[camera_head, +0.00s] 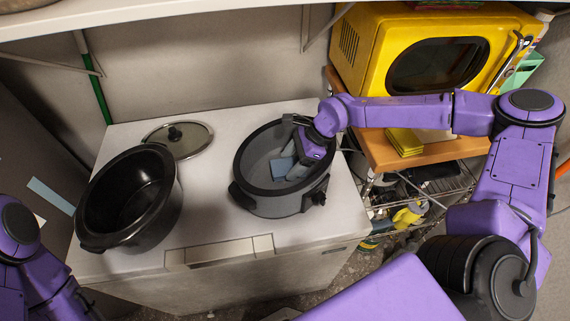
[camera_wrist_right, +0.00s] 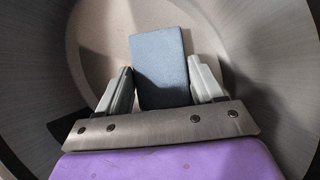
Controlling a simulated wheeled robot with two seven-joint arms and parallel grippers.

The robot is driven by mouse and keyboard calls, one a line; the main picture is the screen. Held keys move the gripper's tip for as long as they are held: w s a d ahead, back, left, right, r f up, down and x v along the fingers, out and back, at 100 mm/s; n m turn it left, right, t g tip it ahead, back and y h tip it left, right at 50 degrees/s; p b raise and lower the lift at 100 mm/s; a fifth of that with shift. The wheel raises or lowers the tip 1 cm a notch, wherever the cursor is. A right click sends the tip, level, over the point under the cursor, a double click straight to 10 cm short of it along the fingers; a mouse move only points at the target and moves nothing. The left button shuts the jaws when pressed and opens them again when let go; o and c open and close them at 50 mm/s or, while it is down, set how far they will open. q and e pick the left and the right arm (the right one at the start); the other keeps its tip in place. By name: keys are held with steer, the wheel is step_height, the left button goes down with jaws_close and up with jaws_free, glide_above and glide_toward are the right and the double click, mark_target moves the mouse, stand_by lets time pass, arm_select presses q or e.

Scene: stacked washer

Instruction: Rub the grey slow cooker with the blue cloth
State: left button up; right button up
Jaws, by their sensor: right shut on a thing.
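The grey slow cooker (camera_head: 262,203) stands open on the white chest top, right of its middle. My right gripper (camera_head: 289,172) reaches down inside it. The blue cloth (camera_head: 281,168) is between its fingers, inside the cooker. In the right wrist view the blue cloth (camera_wrist_right: 160,68) shows as a flat, stiff-looking block between the two pale fingers of my right gripper (camera_wrist_right: 160,88), with the cooker's inner wall (camera_wrist_right: 270,50) curving around. Whether the cloth touches the cooker's floor or wall I cannot tell. Only purple parts of my left arm show at the lower left; its gripper is out of view.
A black pot (camera_head: 128,200) stands to the left on the white chest (camera_head: 222,175), with a glass lid (camera_head: 178,139) behind it. A yellow microwave (camera_head: 372,60) sits on a wooden shelf (camera_head: 382,155) at right. A wire rack (camera_head: 440,190) with clutter is below.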

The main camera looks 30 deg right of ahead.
steer(key=shift+w+d+f, duration=0.1)
steer(key=shift+w+d, duration=0.05)
steer(key=shift+d, duration=0.45)
steer(key=shift+w+d, duration=0.15)
steer(key=shift+d, duration=0.45)
steer(key=shift+b, duration=0.3)
steer(key=shift+s+a+f+b, duration=0.1)
steer(key=shift+s+a+b, duration=0.15)
steer(key=shift+a, duration=0.55)
steer(key=shift+s+a+f+b, duration=0.1)
steer(key=shift+s+a+b, duration=0.2)
steer(key=shift+a, duration=0.55)
steer(key=shift+s+a+b, duration=0.2)
steer(key=shift+a+b, duration=0.05)
steer(key=shift+a, duration=0.55)
steer(key=shift+s+a+r+b, duration=0.1)
steer(key=shift+s+a+b, duration=0.15)
steer(key=shift+a, duration=0.65)
steer(key=shift+s+a+b, duration=0.15)
steer(key=shift+s+a, duration=0.05)
steer(key=shift+a, duration=0.65)
steer(key=shift+s+a+r+b, duration=0.1)
steer(key=shift+a+b, duration=0.1)
steer(key=shift+a, duration=0.7)
steer(key=shift+s+a+r+b, duration=0.1)
steer(key=shift+a+b, duration=0.05)
steer(key=shift+a, duration=0.7)
steer(key=shift+d, duration=0.1)
